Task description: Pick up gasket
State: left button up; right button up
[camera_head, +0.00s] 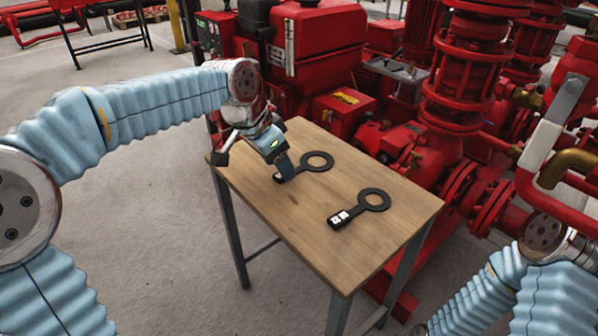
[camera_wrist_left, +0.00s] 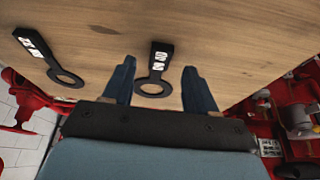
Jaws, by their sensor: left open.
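Two black gaskets, each a flat ring with a handle bearing white labels, lie on the wooden table. The far gasket (camera_head: 304,166) is under my left gripper (camera_head: 285,172), which hides part of its handle. The near gasket (camera_head: 352,211) lies to the right, uncovered. My left gripper is open and points down at the far gasket. In the left wrist view, that gasket's handle (camera_wrist_left: 157,68) shows between the two spread fingers, with clear gaps on both sides. The other gasket (camera_wrist_left: 50,62) is at the left there. I cannot tell the fingertips' height above the wood. My right gripper is not in view.
The wooden table (camera_head: 290,225) has bare room around both gaskets and toward its front. Red pump machinery (camera_head: 440,150) stands close behind and to the right of the table. A red engine housing (camera_head: 318,45) rises behind my left gripper. Open concrete floor (camera_head: 170,215) is at the left.

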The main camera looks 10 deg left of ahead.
pick_arm(q)
jog(key=shift+x, duration=1)
jog(key=shift+c, duration=0.4)
jog(key=shift+r, duration=0.1)
grip_shut()
